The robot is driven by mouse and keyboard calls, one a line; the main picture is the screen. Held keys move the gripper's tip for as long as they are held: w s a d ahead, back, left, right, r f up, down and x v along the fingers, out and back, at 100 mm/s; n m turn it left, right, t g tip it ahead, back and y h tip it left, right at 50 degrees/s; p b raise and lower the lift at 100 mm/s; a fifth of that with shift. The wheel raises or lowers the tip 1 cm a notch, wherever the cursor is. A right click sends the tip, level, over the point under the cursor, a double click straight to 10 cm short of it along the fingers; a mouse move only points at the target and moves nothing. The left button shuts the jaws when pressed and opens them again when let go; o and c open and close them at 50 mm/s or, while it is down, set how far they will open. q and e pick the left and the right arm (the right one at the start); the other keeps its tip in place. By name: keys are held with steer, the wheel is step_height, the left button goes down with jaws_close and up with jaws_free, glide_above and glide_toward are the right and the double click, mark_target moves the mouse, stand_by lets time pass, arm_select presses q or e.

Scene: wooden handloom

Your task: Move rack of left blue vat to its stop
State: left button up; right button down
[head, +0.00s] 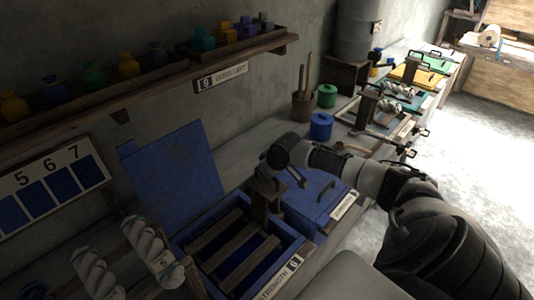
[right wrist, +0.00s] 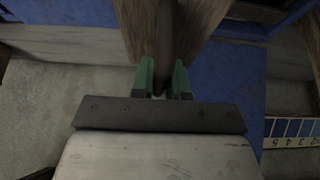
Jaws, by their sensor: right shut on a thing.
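The left blue vat (head: 308,252) stands open at the lower middle of the head view, with its blue lid (head: 180,175) raised against the wall. Its rack, with wooden slats (head: 240,258), lies across the opening above a dark inside. A wooden upright (head: 266,201) stands at the vat's right side; whether it joins the rack is not clear. My right gripper (head: 270,174) reaches down onto this upright from above. In the right wrist view its green fingers (right wrist: 163,80) are shut on brown wood (right wrist: 195,25). My left gripper is not in view.
A closed blue vat (head: 312,200) stands just right. A shelf (head: 140,88) of coloured jars and blocks runs above. Blue and green pots (head: 321,126) stand behind my right arm. Open floor lies at the right.

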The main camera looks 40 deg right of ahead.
mark_target(267, 190)
step_height(267, 190, down, 8)
steer(key=b, duration=0.3)
steer(key=shift+s+r, duration=0.1)
steer(key=shift+r, duration=0.15)
steer(key=shift+f+b, duration=2.45)
steer(key=shift+f, duration=1.3)
jaws_free()
steer(key=shift+r, duration=0.15)
step_height(267, 190, up, 7)
steer(key=p, duration=0.7)
steer(key=shift+r, duration=0.1)
